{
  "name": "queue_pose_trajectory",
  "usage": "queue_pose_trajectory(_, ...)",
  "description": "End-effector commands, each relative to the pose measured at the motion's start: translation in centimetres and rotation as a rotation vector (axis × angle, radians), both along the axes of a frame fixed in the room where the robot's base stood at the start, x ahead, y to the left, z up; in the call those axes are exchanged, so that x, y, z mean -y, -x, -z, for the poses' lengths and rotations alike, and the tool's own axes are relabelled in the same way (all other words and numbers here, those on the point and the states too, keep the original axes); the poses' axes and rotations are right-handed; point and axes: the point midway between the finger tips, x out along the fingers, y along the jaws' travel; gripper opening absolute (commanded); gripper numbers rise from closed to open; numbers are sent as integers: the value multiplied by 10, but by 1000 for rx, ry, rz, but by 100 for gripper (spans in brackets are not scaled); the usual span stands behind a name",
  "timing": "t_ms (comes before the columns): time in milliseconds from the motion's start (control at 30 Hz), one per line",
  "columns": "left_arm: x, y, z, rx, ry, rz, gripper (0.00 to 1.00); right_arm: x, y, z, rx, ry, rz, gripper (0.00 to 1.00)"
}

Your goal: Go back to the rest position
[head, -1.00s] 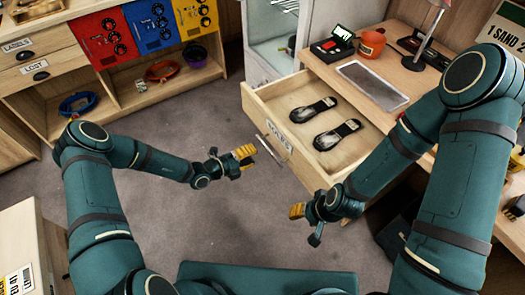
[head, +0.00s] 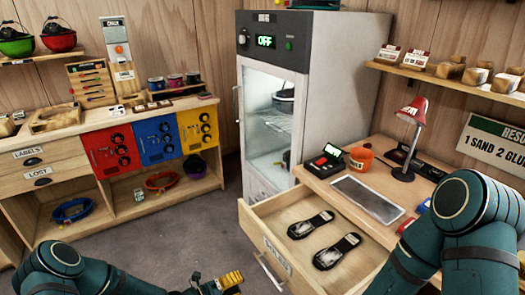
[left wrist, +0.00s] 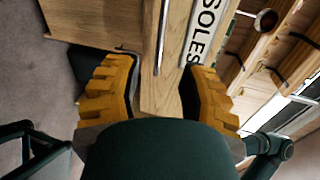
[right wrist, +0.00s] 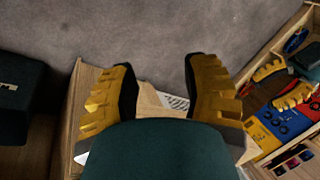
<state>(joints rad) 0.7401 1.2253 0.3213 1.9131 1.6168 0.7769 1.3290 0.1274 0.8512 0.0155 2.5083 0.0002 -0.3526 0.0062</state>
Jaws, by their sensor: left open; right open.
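My left gripper (head: 222,282) shows at the bottom edge of the head view, left of the open drawer. In the left wrist view its yellow fingers (left wrist: 160,95) are spread and empty, with the drawer front and its SOLES label (left wrist: 203,30) beyond them. My right gripper is below the frame in the head view; only its arm shows at the right. In the right wrist view its yellow fingers (right wrist: 158,95) are apart, with nothing held and grey floor beyond.
The wooden drawer (head: 254,233) stands open with two dark soles (head: 310,224) inside. The desk (head: 318,186) holds a red lamp (head: 411,112) and a flat grey pad (head: 369,199). A tall cabinet (head: 312,60) reads OFF. Grey floor (head: 150,235) is clear at the left.

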Motion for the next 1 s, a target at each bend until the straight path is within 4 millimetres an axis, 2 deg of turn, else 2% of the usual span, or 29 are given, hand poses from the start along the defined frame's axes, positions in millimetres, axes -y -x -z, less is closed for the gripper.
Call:
queue_pose_trajectory(67,14,15,0,44,-73,100,41,0,0,0,0,0,0,47)
queue_pose_trajectory(133,30,39,3,120,-184,250,41,0,0,0,0,0,0,47)
queue_pose_trajectory(233,47,86,10,301,-388,548,41,0,0,0,0,0,0,47)
queue_pose_trajectory(300,51,119,16,463,-531,776,41,0,0,0,0,0,0,47)
queue_pose_trajectory(433,41,165,25,812,-754,1185,41,0,0,0,0,0,0,47)
queue_pose_trajectory(500,31,180,26,1023,-852,1394,41,0,0,0,0,0,0,47)
queue_pose_trajectory(600,17,191,24,1357,-962,1674,41,0,0,0,0,0,0,47)
queue_pose_trajectory(700,8,193,17,1702,-1037,1907,41,0,0,0,0,0,0,47)
queue_pose_trajectory(800,6,190,7,2012,-1079,2069,41,0,0,0,0,0,0,47)
queue_pose_trajectory(833,6,189,4,-2068,1074,-2083,41,0,0,0,0,0,0,47)
queue_pose_trajectory(900,8,187,-3,-2024,989,-1950,41,0,0,0,0,0,0,47)
queue_pose_trajectory(1000,10,185,-9,-1984,920,-1837,41,0,0,0,0,0,0,47)
